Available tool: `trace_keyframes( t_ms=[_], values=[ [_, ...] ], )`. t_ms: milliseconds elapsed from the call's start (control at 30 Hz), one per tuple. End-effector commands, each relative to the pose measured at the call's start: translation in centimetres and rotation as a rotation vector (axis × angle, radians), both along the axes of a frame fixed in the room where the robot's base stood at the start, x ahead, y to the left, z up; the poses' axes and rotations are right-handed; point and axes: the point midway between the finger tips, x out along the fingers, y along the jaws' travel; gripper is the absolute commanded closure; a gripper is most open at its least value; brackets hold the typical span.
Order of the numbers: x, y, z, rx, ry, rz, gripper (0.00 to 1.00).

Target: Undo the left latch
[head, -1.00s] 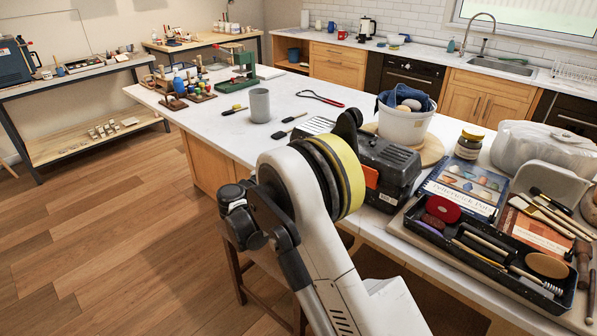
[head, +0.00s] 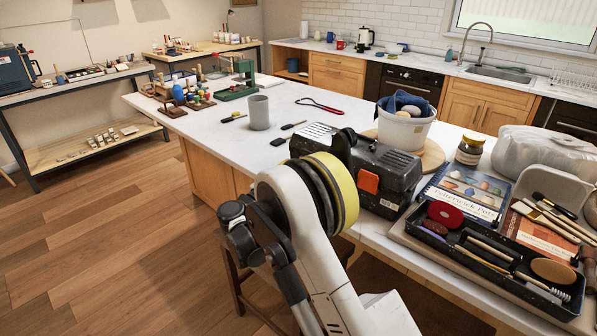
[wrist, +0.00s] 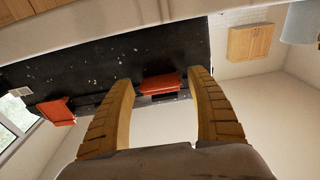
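The black toolbox (head: 402,165) stands on the white worktop, partly behind my arm. One orange latch (head: 368,181) shows on its front in the head view; the left latch is hidden there by my arm. In the wrist view, which looks upside down, the toolbox (wrist: 190,48) spans the top left. The left latch (wrist: 160,85) appears between the two fingers of my gripper (wrist: 163,90). The other latch (wrist: 57,110) lies to the left in that view. My gripper is open, with a gap on both sides of the latch. I cannot see it touching the latch.
A tool tray (head: 480,245) and a book (head: 466,190) lie right of the toolbox. A white bucket (head: 404,132) stands behind it. A grey mug (head: 259,112) and brushes are at the left. Worktop at the far left is partly clear.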

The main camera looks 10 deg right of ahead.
Motion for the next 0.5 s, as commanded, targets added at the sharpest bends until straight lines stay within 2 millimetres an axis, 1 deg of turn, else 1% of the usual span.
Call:
trace_keyframes(
  t_ms=[167, 267, 367, 500],
  values=[
    [0.0, 0.0, 0.0, 0.000, 0.000, 0.000, 0.33],
    [-0.2, 0.4, 0.0, 0.000, 0.000, 0.001, 0.33],
    [-0.9, 1.5, -0.1, 0.000, 0.000, 0.003, 0.33],
    [-2.7, 3.9, -0.4, 0.000, 0.000, 0.004, 0.33]
  ],
)
